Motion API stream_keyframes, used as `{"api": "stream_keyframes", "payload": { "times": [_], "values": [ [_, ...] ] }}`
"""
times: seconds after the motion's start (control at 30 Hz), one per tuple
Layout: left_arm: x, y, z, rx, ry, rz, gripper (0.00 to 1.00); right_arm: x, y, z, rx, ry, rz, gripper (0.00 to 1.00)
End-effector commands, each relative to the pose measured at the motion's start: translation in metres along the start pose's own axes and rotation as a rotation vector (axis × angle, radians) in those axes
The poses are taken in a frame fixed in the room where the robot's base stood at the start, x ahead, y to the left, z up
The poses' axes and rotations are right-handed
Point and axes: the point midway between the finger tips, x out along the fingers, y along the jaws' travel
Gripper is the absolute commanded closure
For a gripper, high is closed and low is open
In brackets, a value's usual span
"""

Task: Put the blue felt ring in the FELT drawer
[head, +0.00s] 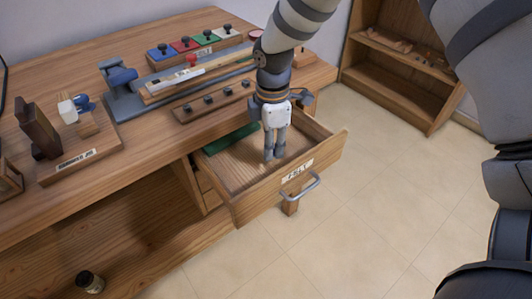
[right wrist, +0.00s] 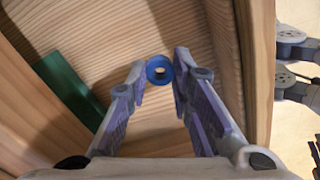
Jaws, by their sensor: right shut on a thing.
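The blue felt ring (right wrist: 159,70) is between the fingertips of my right gripper in the right wrist view. My right gripper (head: 274,155) points down over the open FELT drawer (head: 293,181) and is shut on the ring. The ring cannot be made out in the head view. The drawer is pulled out from the bench, with a label and a metal handle (head: 300,188) on its front. The wooden drawer floor (right wrist: 110,35) shows below the ring; I cannot tell how far the ring is above it. My left gripper is not in view.
A green felt strip (head: 230,139) lies at the drawer's left inner side. The workbench top (head: 150,150) holds a long jig, a rack of black knobs (head: 212,98) and a block with coloured pads (head: 184,44). A wooden shelf (head: 400,60) stands at the back right.

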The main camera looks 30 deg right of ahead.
Motion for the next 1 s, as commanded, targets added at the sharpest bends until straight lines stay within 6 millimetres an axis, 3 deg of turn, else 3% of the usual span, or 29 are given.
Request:
{"api": "stream_keyframes", "payload": {
  "times": [0.27,0.63,0.67,0.73,1.0],
  "values": [
    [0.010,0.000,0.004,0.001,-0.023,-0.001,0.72,0.038,0.008,-0.001,0.000,0.000,-0.002,0.87],
    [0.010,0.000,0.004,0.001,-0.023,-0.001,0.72,0.042,0.009,-0.001,0.000,0.002,0.004,0.87],
    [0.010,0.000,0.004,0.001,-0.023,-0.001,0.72,0.042,0.009,-0.001,0.000,0.002,0.005,0.75],
    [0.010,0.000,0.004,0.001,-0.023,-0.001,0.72,0.042,0.009,-0.001,0.000,0.002,0.005,0.59],
    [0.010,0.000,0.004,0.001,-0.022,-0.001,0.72,0.041,0.009,-0.001,0.000,0.002,0.005,0.59]
  ]
}}
